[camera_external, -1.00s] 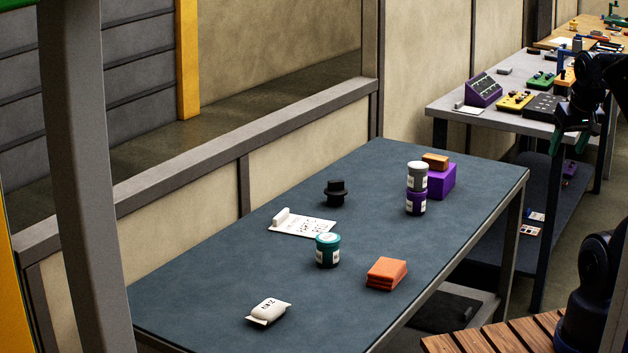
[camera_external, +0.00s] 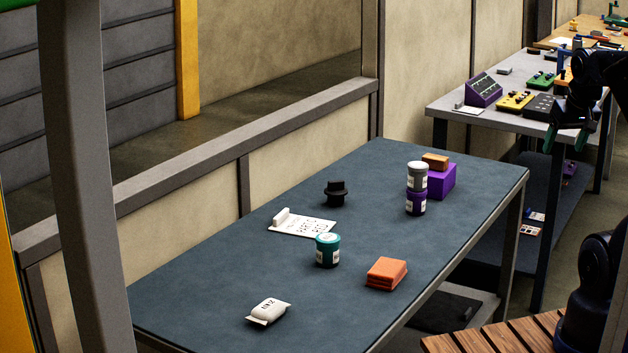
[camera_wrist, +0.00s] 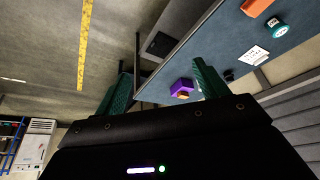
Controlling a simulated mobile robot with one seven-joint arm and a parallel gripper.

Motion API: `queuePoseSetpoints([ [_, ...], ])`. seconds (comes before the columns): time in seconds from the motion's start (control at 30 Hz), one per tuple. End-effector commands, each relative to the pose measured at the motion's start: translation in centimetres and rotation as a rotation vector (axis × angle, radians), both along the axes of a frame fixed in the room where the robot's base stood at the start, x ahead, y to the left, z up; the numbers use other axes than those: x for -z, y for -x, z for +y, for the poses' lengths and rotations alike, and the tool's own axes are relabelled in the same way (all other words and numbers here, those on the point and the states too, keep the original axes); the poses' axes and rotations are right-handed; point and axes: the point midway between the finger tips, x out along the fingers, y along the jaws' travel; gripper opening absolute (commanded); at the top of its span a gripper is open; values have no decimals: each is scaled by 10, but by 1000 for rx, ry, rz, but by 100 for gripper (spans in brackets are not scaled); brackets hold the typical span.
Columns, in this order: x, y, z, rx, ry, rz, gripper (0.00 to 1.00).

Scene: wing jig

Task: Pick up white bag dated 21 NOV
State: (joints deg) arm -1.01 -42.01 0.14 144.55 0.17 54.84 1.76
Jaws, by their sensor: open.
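The white bag (camera_external: 268,311) lies on the near left end of the dark blue-grey table (camera_external: 215,290) in the external view. Dark marks show on its top, too small to read as a date. My gripper (camera_external: 562,142) is at the far right, well away from the bag, in front of the grey table behind. Its two green fingers stand apart with nothing between them, as the wrist view also shows (camera_wrist: 165,85). I do not see the bag in the wrist view.
Near the bag are a teal-lidded jar (camera_external: 327,250) and an orange folded stack (camera_external: 386,273). A white card (camera_external: 303,224), a black knob-like piece (camera_external: 336,193), stacked jars (camera_external: 416,188) and a purple box (camera_external: 441,181) stand farther back. The table is clear around the bag.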

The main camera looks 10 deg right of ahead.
Motion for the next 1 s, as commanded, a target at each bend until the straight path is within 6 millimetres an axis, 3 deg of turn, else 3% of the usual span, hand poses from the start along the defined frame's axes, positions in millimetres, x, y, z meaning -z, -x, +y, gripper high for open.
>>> queuePoseSetpoints([
  [0.17, -8, -32, 24, 34, -52, 37, 73],
  [0.47, -14, -95, 92, 136, -143, 116, 73],
  [0.77, -3, -144, 182, 245, -196, 203, 73],
  [1.0, 19, -167, 267, 338, -215, 266, 73],
])
